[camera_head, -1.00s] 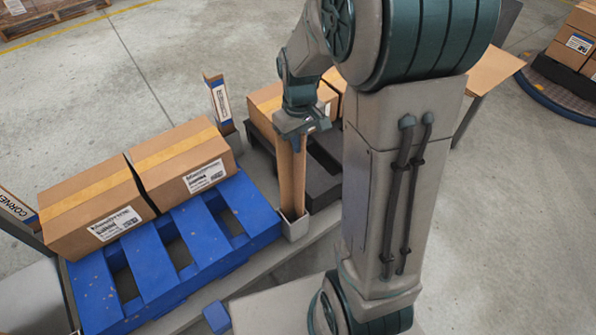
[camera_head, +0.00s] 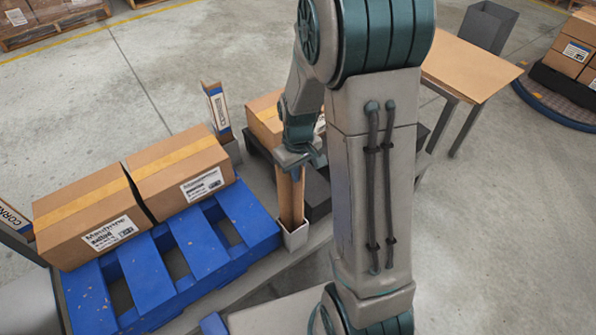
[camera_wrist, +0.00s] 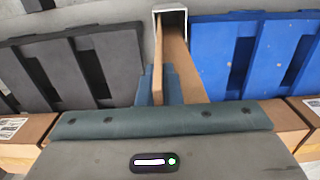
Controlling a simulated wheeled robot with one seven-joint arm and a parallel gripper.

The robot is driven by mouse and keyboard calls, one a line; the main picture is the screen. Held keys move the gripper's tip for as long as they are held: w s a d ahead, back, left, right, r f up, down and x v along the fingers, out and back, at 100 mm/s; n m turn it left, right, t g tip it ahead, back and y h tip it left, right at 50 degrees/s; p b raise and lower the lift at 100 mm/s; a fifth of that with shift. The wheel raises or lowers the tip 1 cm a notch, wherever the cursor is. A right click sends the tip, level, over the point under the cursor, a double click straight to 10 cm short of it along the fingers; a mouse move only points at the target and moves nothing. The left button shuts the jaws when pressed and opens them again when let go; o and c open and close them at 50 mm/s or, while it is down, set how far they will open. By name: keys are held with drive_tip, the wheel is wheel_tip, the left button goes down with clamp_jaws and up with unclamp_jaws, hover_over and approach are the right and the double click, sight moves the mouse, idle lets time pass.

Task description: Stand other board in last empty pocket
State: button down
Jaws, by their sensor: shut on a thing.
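My gripper (camera_head: 290,162) is shut on a tall brown corner board (camera_head: 290,196), held upright. The board's lower end is at the mouth of a grey pocket (camera_head: 296,238) by the blue pallet's near right corner, and appears to be inside it. In the wrist view the board (camera_wrist: 174,62) runs from my gripper to the white-rimmed pocket (camera_wrist: 184,16). How deep it sits is hidden. Another corner board (camera_head: 217,110) stands upright at the pallet's far corner, and a third (camera_head: 14,222) stands at the left.
The blue pallet (camera_head: 205,245) bears two taped cartons (camera_head: 180,170). A dark pallet (camera_head: 318,192) with cartons lies just right of the pocket, partly hidden by my arm. A wooden table (camera_head: 465,68) and grey bin (camera_head: 485,25) stand at the upper right.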

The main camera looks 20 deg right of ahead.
drive_tip(key=c, duration=1.6)
unclamp_jaws()
drive_tip(key=shift+f, duration=0.1)
wheel_tip(320, 180, up, 11)
drive_tip(key=shift+r+p, duration=0.2)
drive_tip(key=shift+p, duration=1)
drive_tip(key=shift+s+r, duration=0.15)
drive_tip(key=shift+r, duration=0.45)
drive_tip(key=s+a+r+m+t, duration=0.1)
drive_tip(key=s+r, duration=0.1)
drive_tip(key=s, duration=0.5)
drive_tip(key=s+a+r+m+t, duration=0.1)
drive_tip(key=s+r+m, duration=0.1)
drive_tip(key=s, duration=0.5)
drive_tip(key=shift+s+r+m, duration=0.2)
drive_tip(key=shift+r+m, duration=0.1)
drive_tip(key=shift+r, duration=0.25)
drive_tip(key=shift+a, duration=0.1)
